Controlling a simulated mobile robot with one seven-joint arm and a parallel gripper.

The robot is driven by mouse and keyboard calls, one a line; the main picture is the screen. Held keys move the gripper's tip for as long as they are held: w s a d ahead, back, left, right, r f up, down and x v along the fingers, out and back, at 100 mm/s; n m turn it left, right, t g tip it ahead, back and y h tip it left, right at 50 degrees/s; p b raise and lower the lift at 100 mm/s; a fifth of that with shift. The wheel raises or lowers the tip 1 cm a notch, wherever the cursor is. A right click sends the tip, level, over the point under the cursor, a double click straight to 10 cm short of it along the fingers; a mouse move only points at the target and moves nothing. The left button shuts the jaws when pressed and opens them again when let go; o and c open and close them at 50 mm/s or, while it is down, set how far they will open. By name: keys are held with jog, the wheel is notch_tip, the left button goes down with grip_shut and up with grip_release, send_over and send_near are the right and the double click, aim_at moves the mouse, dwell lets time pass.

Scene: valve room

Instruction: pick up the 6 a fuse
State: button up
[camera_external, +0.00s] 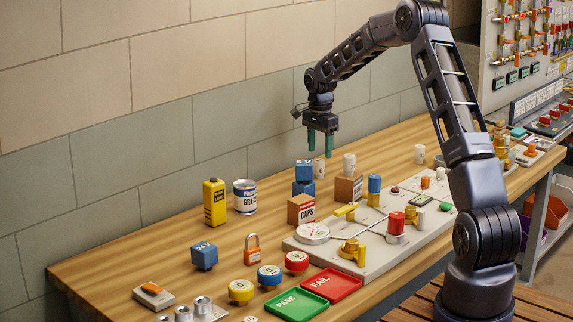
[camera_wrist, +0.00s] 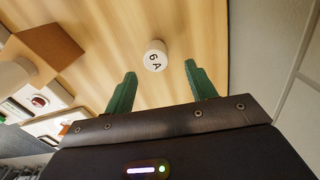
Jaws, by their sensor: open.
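The 6 A fuse is a small white cylinder (camera_wrist: 155,56) marked "6 A" on its end, standing on the wooden table in the wrist view. In the external view, a pale cylinder (camera_external: 320,168) just below my gripper appears to be this fuse. My gripper (camera_external: 320,150) points down above it, its green fingers open and empty. In the wrist view the fuse shows between and slightly beyond the fingertips of my gripper (camera_wrist: 160,68), apart from both.
A brown box (camera_external: 349,190) with another white cylinder (camera_external: 349,164) stands close by on the right. A valve panel (camera_external: 330,244) lies in front. The tiled wall (camera_external: 240,130) runs behind.

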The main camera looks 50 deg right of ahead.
aim_at(320, 160)
jog(key=shift+s+a+f, duration=0.1)
jog(key=shift+a+f, duration=0.05)
jog(key=shift+f, duration=1.25)
jog(key=shift+s+a+f, duration=0.1)
jog(key=shift+a+f, duration=0.05)
jog(key=shift+f, duration=1.25)
jog(key=c, duration=1.1)
jog(key=shift+r, duration=0.1)
